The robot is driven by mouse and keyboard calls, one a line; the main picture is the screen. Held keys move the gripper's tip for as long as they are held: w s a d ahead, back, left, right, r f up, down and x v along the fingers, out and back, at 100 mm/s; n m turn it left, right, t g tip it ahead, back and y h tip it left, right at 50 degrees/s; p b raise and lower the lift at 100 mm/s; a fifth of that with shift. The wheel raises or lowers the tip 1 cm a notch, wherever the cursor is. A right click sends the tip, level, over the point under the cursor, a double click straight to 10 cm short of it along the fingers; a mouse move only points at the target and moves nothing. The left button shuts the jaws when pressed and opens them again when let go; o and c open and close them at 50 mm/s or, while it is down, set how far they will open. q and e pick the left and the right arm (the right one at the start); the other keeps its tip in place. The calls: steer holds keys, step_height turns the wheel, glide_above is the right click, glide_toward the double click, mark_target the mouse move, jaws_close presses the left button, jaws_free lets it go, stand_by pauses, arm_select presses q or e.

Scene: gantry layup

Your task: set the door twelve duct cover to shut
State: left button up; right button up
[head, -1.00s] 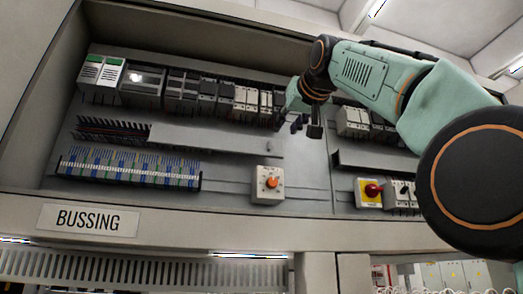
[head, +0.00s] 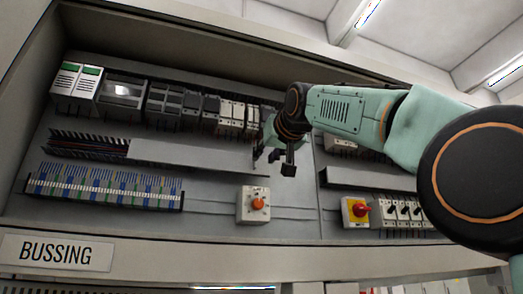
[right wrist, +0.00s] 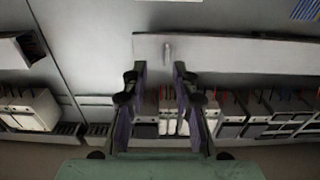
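The duct cover (head: 190,157) is a long grey strip across the middle of the cabinet in the head view. Left of it, the slotted duct (head: 85,146) is open and its wires show. In the right wrist view the cover (right wrist: 255,55) carries a small upright handle (right wrist: 167,52) near its end. My right gripper (head: 272,163) is at the cover's right end in the head view. In the right wrist view its two fingers (right wrist: 156,72) are apart, with the handle just beyond and between their tips. No contact is visible. My left gripper is not in view.
A row of modules (head: 185,105) runs above the duct. A terminal strip (head: 105,187) and a box with an orange knob (head: 257,204) sit below it. A red-and-yellow switch (head: 357,211) is at the right. The "BUSSING" label (head: 55,252) is on the lower frame.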

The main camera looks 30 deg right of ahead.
mark_target(256, 163)
steer(key=w+p, duration=0.1)
steer(key=w, duration=0.1)
steer(key=w+a, duration=0.1)
steer(key=w, duration=0.1)
steer(key=shift+w+f+p, duration=0.15)
steer(key=shift+p, duration=0.25)
steer(key=shift+w+d, duration=0.1)
steer(key=shift+d, duration=0.15)
steer(key=shift+s+d+p, duration=0.35)
steer(key=shift+s+d, duration=0.3)
steer(key=shift+s, duration=0.3)
steer(key=shift+w+a+f, duration=0.1)
steer(key=shift+w+a, duration=0.5)
steer(key=shift+w, duration=0.2)
steer(key=shift+c, duration=0.5)
steer(key=shift+w+a, duration=0.1)
steer(key=shift+w, duration=0.05)
steer(key=shift+c, duration=0.7)
steer(key=shift+s+d, duration=0.2)
steer(key=shift+s, duration=0.2)
steer(key=c, duration=0.3)
steer(key=shift+s+d, duration=0.1)
steer(key=shift+d, duration=0.3)
jaws_close()
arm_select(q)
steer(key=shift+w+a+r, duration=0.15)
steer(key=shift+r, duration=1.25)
arm_select(e)
steer(key=shift+a, duration=0.4)
